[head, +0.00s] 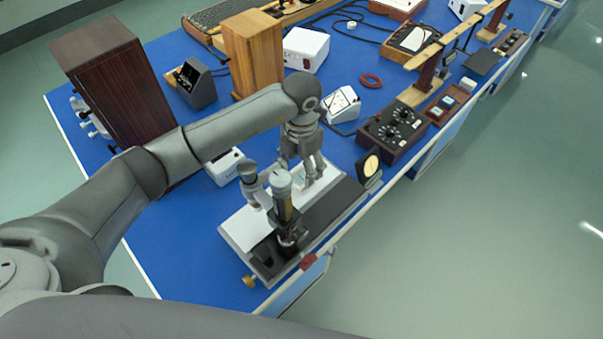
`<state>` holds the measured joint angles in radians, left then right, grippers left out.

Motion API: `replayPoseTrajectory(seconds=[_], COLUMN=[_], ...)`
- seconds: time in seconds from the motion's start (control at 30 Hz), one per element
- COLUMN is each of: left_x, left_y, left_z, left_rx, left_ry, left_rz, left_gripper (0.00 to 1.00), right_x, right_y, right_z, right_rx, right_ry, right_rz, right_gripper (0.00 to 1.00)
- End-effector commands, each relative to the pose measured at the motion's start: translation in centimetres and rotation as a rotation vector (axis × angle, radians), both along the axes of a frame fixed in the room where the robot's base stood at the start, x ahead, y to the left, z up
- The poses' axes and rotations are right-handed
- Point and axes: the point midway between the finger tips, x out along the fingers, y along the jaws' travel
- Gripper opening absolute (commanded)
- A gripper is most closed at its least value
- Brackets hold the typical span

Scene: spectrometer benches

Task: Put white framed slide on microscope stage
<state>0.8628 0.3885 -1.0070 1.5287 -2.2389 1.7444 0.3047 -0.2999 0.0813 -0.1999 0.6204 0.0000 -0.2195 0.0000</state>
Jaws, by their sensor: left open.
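The microscope (283,205) stands on a white and dark base near the front edge of the blue bench. Its stage is low at the front of the base and partly hidden by the tube. My left gripper (313,178) points down just behind the microscope tube, over the back part of the base, with its fingers apart. A small pale slide-like piece (299,176) shows beside the fingers; I cannot tell whether it is the white framed slide or whether the fingers touch it. My right gripper is not in view.
A dark wooden cabinet (118,85) and a light wooden box (252,55) stand on the blue bench (150,250). Bare blue surface lies left of the microscope.

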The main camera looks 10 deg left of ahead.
Motion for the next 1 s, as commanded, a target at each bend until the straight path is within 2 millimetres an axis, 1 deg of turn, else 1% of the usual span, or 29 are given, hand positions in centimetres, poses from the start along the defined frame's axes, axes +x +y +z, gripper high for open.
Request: replayPoseTrajectory(seconds=[0.03,0.2,0.3,0.4,0.6,1.0], left_x=[0.2,0.1,0.1,0.0,0.0,0.0], left_y=[0.0,0.0,0.0,0.0,0.0,0.0], left_z=[1.0,4.7,6.3,7.4,8.3,8.2], left_rx=[-0.001,0.000,-0.001,0.000,0.000,0.000], left_ry=[-0.008,-0.006,-0.004,-0.002,0.000,0.000], left_rz=[-0.003,-0.001,-0.001,0.000,0.000,0.000], left_gripper=[0.66,0.66,0.66,0.66,0.66,0.66], right_x=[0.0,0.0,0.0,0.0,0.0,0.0], right_y=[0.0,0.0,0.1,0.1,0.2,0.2], right_z=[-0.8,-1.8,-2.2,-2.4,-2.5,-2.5], right_rx=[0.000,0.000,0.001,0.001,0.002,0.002], right_ry=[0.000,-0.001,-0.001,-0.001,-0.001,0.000], right_rz=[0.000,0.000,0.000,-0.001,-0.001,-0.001], right_gripper=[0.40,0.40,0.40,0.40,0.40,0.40])
